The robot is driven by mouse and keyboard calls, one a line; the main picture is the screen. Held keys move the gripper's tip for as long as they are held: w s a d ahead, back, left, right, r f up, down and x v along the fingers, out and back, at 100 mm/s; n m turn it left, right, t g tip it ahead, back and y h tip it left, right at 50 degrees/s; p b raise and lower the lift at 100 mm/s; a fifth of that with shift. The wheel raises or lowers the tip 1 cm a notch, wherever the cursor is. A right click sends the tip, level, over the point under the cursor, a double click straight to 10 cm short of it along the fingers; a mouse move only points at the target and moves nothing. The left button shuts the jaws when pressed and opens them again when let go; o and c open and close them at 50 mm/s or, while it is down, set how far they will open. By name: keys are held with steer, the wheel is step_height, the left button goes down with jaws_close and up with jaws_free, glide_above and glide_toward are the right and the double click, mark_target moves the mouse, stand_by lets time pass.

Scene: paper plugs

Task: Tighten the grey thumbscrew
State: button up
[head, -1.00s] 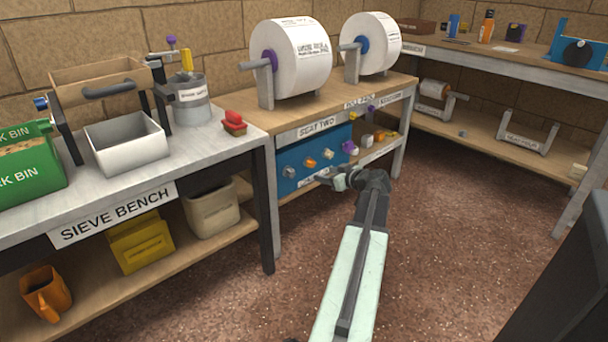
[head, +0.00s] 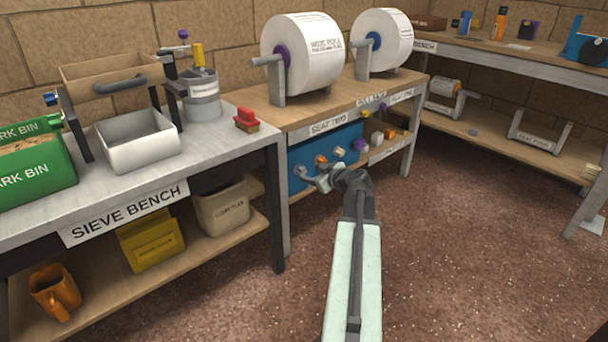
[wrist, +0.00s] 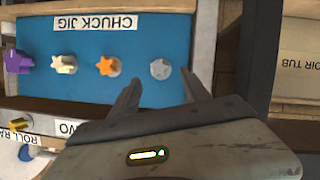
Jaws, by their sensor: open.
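The grey star-shaped thumbscrew (wrist: 160,69) is on the blue chuck jig panel (wrist: 130,27), at the right end of its row in the wrist view, where the label is upside down. In the head view it is a small grey knob (head: 300,170) at the left end of the blue panel, close to my gripper and hard to make out. My gripper (wrist: 160,84) is open. In the wrist view its two fingers lie on either side below the thumbscrew, which shows between and beyond their tips. No contact is visible. My gripper also shows in the head view (head: 317,178).
Beside the thumbscrew are an orange knob (wrist: 108,66), a cream knob (wrist: 64,64) and a purple knob (wrist: 18,61). A bench leg (wrist: 228,40) and a tub (wrist: 300,60) stand to the right in the wrist view. Brown floor (head: 440,240) is open to the right.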

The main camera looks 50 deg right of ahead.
mark_target(304, 171)
steer(key=b+x, duration=0.1)
steer(key=x, duration=0.4)
steer(key=shift+w+f+b, duration=0.1)
steer(key=shift+w+b, duration=0.05)
steer(key=shift+b, duration=0.15)
jaws_close()
steer(key=shift+d+m+y, duration=0.2)
steer(key=shift+m+y, duration=0.5)
steer(key=shift+m, duration=0.3)
steer(key=shift+m+y, duration=1)
steer(key=shift+m, duration=0.4)
jaws_free()
